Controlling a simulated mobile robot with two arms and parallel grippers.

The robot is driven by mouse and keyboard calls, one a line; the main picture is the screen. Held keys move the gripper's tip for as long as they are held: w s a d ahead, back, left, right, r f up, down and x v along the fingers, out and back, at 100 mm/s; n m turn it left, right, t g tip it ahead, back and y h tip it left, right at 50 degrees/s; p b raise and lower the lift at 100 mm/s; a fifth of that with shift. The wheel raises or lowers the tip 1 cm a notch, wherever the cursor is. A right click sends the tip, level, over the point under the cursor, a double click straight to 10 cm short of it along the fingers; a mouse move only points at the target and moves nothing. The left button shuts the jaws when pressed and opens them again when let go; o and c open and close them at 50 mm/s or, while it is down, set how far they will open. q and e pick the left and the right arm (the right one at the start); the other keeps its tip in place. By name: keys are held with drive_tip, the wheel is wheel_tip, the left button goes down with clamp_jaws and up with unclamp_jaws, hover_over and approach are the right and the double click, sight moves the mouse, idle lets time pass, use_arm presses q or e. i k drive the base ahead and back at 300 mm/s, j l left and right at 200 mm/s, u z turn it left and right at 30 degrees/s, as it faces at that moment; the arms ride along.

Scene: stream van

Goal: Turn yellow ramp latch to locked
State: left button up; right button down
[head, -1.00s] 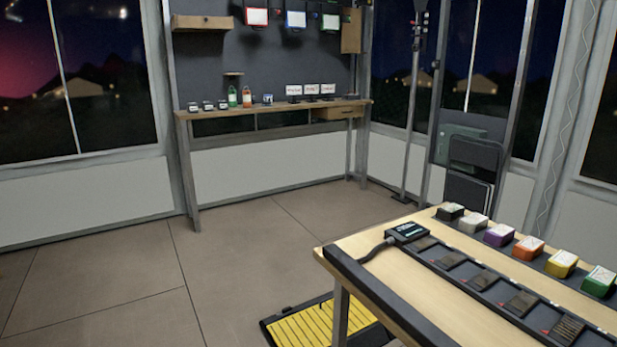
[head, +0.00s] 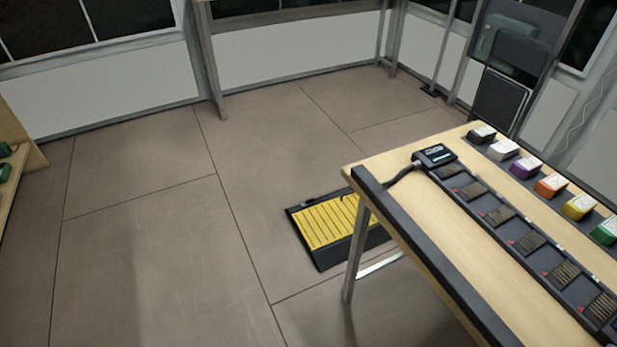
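A yellow ribbed ramp panel (head: 322,222) in a black frame lies on the floor beside and partly under the near table. Its right part is hidden by the table and its leg. A small dark piece shows at the frame's upper left edge; I cannot tell whether it is the latch or how it is turned. Neither of my grippers is in view.
The wooden table (head: 400,165) with a black front edge stands at the right. It holds a slotted charging strip (head: 483,204) and a row of coloured blocks (head: 549,186). The floor (head: 150,230) at left and middle is clear. A wooden shelf (head: 22,175) stands at the far left.

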sight(308, 202)
drive_tip(key=i+j, duration=0.35)
drive_tip(key=i, duration=0.2)
drive_tip(key=i+j+z, duration=0.1)
drive_tip(key=i+j, duration=0.25)
drive_tip(key=i, duration=0.2)
